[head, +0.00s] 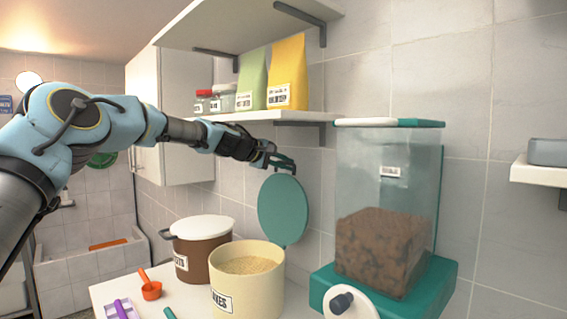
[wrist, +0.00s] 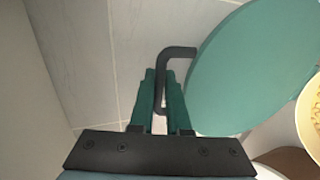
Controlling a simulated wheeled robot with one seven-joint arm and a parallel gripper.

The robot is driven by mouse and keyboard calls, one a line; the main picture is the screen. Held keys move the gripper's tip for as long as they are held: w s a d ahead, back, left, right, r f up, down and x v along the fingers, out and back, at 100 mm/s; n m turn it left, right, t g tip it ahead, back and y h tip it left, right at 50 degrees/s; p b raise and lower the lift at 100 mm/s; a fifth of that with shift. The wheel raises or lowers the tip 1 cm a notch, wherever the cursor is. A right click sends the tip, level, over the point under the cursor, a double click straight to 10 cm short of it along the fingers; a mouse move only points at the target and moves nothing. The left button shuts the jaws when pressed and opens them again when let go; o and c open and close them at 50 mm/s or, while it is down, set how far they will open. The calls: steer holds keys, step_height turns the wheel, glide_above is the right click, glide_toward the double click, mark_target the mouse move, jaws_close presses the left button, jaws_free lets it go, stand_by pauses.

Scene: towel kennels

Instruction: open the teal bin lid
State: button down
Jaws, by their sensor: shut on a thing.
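The teal lid (head: 283,209) stands raised, nearly upright, at the back of the cream bin (head: 246,290). The bin's mouth is uncovered and shows pale flakes (head: 246,265) inside. In the wrist view the lid (wrist: 250,70) fills the right side, with a dark bent handle (wrist: 178,53) at its edge. My gripper (head: 290,168) is at the lid's top edge in the head view. In the wrist view its teal fingers (wrist: 160,80) are shut on the handle. The handle's lower end is partly hidden between the fingers.
A brown bin (head: 203,255) with a white lid stands left of the cream bin. A clear dispenser (head: 385,210) on a teal base stands to the right. A shelf (head: 255,116) with bags and jars is above my gripper. An orange scoop (head: 151,290) lies at the counter's front left.

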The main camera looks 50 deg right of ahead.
steer(key=shift+f, duration=0.35)
steer(key=c, duration=1.2)
jaws_free()
steer(key=o, duration=0.3)
steer(key=shift+r, duration=0.15)
steer(key=b+v, duration=0.5)
steer(key=v, duration=0.5)
steer(key=shift+a+r, duration=0.2)
steer(key=shift+a, duration=0.15)
